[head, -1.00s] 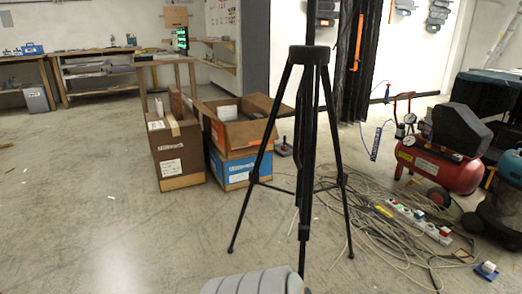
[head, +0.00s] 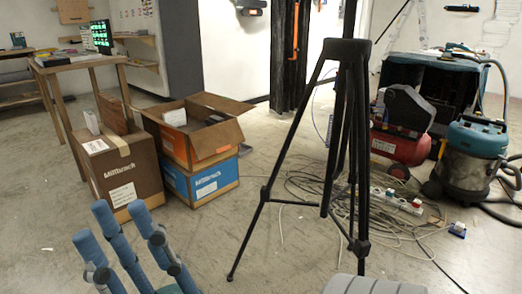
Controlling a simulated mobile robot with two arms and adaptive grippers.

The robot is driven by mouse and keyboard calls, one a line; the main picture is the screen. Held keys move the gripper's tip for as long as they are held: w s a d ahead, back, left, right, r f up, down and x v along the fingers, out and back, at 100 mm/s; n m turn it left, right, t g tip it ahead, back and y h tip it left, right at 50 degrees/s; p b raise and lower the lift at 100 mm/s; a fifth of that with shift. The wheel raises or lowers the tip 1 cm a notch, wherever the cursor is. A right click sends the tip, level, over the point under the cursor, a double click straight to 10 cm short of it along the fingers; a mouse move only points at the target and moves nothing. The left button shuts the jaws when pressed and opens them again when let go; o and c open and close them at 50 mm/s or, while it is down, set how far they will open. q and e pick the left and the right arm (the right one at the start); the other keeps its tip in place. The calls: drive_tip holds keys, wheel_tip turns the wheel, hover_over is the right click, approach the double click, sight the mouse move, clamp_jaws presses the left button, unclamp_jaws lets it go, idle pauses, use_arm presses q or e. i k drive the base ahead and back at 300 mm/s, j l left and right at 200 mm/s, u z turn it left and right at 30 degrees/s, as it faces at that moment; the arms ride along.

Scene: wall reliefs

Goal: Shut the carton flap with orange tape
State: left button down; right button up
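An open brown carton (head: 176,146) sits on top of a blue-sided carton, left of centre in the head view. Its flap with orange tape (head: 217,141) is at the front right and leans outward, open; a short orange strip shows near its lower edge. Other flaps of this carton also stand open, and part of the inside shows.
Cables (head: 318,190), a red compressor (head: 395,146) and a vacuum (head: 470,155) lie further right. Floor left of the tripod is clear.

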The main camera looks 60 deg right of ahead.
sight(207, 142)
drive_tip(key=i+z, duration=0.45)
drive_tip(key=i, duration=0.2)
drive_tip(key=i+j+z, duration=0.15)
drive_tip(key=i+z, duration=0.3)
drive_tip(key=i, duration=0.2)
